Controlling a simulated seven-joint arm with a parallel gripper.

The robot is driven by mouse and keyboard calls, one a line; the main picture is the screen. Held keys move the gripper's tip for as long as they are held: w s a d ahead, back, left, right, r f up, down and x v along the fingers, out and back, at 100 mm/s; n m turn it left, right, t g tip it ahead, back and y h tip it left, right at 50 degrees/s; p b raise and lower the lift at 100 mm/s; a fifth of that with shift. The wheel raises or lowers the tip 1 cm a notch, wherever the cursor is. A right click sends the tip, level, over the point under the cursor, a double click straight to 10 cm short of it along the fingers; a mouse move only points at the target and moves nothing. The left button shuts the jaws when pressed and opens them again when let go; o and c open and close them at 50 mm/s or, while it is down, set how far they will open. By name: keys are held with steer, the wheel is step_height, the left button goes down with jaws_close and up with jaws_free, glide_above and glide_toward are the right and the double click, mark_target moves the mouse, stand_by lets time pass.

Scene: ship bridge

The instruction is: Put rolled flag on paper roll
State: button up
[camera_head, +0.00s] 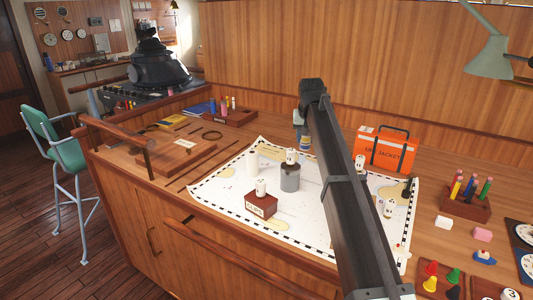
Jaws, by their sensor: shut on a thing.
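My gripper (300,124) hangs from the far end of my dark arm, over the back of the chart, and is mostly hidden behind the arm. It is shut on the rolled flag (305,142), a small blue and yellow piece partly hidden by the arm. The flag and this roll are apart.
The chart (226,190) also holds a grey cylinder (290,181) and a brown block (260,206), each topped by a white piece. An orange life-jacket case (386,151) stands to the right, near a pen holder (465,205). Wooden boards (172,155) lie left.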

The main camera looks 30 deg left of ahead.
steer(key=s+a+r+n+g+y, duration=0.15)
steer(key=s+a+r, duration=0.25)
steer(key=a, duration=0.4)
steer(key=s+a+r+n, duration=0.3)
steer(key=s+a, duration=0.1)
steer(key=a, duration=0.5)
glide_above(252, 152)
steer(key=shift+t, duration=0.25)
steer(key=shift+f, duration=4.7)
steer(key=o, duration=1)
steer(key=shift+f, duration=0.1)
steer(key=shift+o, duration=0.2)
steer(key=v, duration=1.2)
